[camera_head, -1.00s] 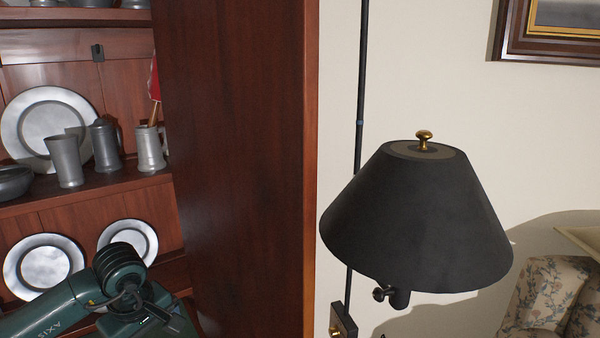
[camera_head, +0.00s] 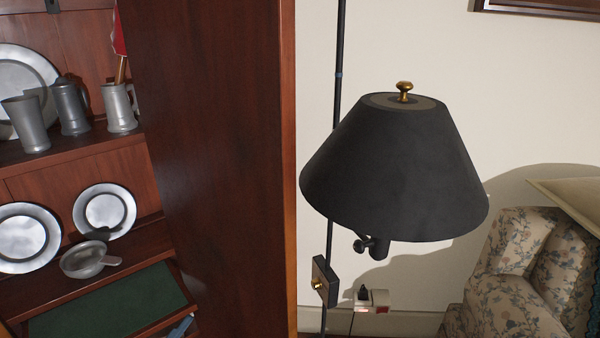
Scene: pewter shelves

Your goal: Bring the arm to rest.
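Neither of my grippers shows in the head view, and I cannot see either arm. The place where a green arm showed earlier now shows the open cabinet shelves (camera_head: 75,143). On the upper shelf stand a large pewter plate (camera_head: 22,75), a beaker (camera_head: 27,124) and two tankards, one (camera_head: 70,108) beside the other (camera_head: 119,109). On the lower level two plates lean upright, the left one (camera_head: 24,238) and the right one (camera_head: 104,211). A small handled pewter bowl (camera_head: 84,260) sits in front of them.
A dark wooden cabinet side (camera_head: 215,170) stands upright in the middle. A floor lamp with a black shade (camera_head: 395,165) stands right of it. A floral armchair (camera_head: 525,270) is at the lower right. A green panel (camera_head: 110,303) lies at the cabinet's lower front.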

